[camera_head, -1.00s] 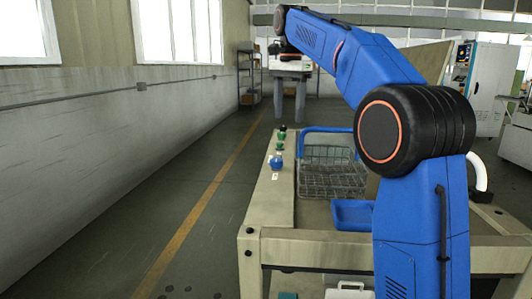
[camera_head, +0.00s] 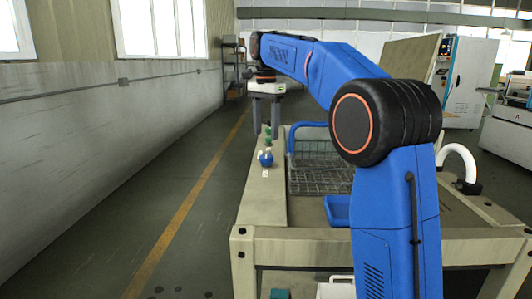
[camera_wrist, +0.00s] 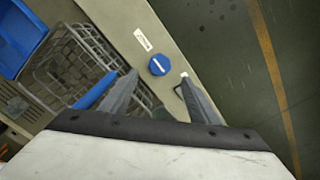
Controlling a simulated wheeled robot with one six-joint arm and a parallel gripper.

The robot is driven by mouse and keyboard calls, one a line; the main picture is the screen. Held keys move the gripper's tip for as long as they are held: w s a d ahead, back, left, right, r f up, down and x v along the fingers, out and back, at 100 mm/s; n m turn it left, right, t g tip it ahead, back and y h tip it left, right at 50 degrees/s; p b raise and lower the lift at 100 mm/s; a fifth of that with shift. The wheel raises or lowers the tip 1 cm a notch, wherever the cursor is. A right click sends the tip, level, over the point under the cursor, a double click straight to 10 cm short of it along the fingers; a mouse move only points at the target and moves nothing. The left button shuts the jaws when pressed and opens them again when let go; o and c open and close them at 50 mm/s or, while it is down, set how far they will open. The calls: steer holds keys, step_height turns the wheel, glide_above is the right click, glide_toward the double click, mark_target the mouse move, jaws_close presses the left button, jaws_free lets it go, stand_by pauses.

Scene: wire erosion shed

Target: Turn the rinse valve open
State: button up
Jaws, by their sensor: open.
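A round blue knob (camera_head: 265,158) with a white line across its top sits on the pale left ledge of the bench. It also shows in the wrist view (camera_wrist: 159,65), with a small white label (camera_wrist: 142,39) beside it, too small to read. My gripper (camera_head: 265,136) is open and empty, pointing down beyond the blue knob. In the wrist view its two fingers (camera_wrist: 158,78) lie to either side of the knob's line, apart from it. I cannot read which knob is the rinse valve.
A wire basket (camera_head: 318,178) with a blue handle stands right of the ledge, close to one finger in the wrist view. A blue tray (camera_head: 338,210) sits nearer. A white hooked pipe (camera_head: 462,158) rises at right. The floor left of the bench is clear.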

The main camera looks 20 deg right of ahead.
mark_target(266, 156)
step_height(266, 156, down, 9)
steer(key=shift+r, duration=0.2)
stand_by(0.3)
steer(key=c, duration=1.1)
